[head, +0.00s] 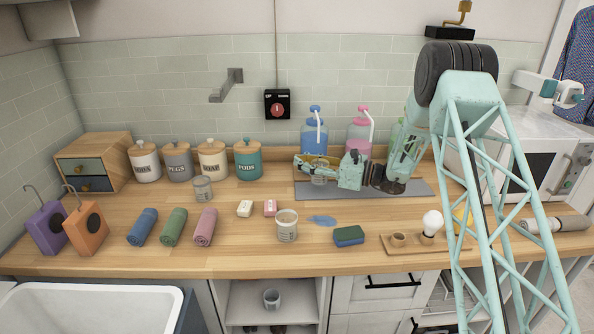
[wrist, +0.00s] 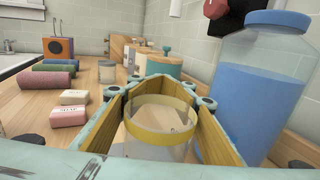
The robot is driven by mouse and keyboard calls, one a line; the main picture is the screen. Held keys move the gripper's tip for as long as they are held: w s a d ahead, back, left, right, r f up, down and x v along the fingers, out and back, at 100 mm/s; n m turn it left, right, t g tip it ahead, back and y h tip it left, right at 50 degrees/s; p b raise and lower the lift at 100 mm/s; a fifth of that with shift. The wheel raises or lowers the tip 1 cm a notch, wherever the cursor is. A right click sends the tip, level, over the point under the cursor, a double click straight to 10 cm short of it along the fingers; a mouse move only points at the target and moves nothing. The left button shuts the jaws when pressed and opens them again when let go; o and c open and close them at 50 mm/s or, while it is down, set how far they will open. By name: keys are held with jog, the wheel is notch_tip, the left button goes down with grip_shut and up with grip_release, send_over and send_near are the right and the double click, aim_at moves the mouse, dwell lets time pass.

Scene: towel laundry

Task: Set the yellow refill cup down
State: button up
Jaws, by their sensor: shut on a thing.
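The yellow refill cup (wrist: 160,142) is a clear cup with a yellow band round its rim. It sits upright between the fingers of my gripper (wrist: 163,115), which is shut on it. In the head view my gripper (head: 322,168) is at the left part of the grey mat (head: 420,190), in front of the blue bottle (head: 314,140). The cup is largely covered by the fingers there, and I cannot tell whether its base touches the mat. In the wrist view the blue bottle (wrist: 262,85) stands close on the right.
Pink (head: 360,135) and green bottles stand behind the mat. Lidded canisters (head: 212,160) line the back left. Soap bars (head: 245,208), a clear cup (head: 287,226), a blue puddle (head: 322,220) and a sponge (head: 349,236) lie in front. Bare counter shows between them.

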jog(key=shift+w+a+f+b, duration=0.1)
jog(key=shift+a+f+b, duration=0.1)
jog(key=shift+f, duration=0.4)
jog(key=shift+a+f+b, duration=0.2)
jog(key=shift+f, duration=1)
jog(key=shift+f, duration=0.1)
jog(key=o, duration=1.1)
jog(key=shift+d, duration=0.1)
jog(key=shift+p+v, duration=0.9)
jog(key=shift+v, duration=4.95)
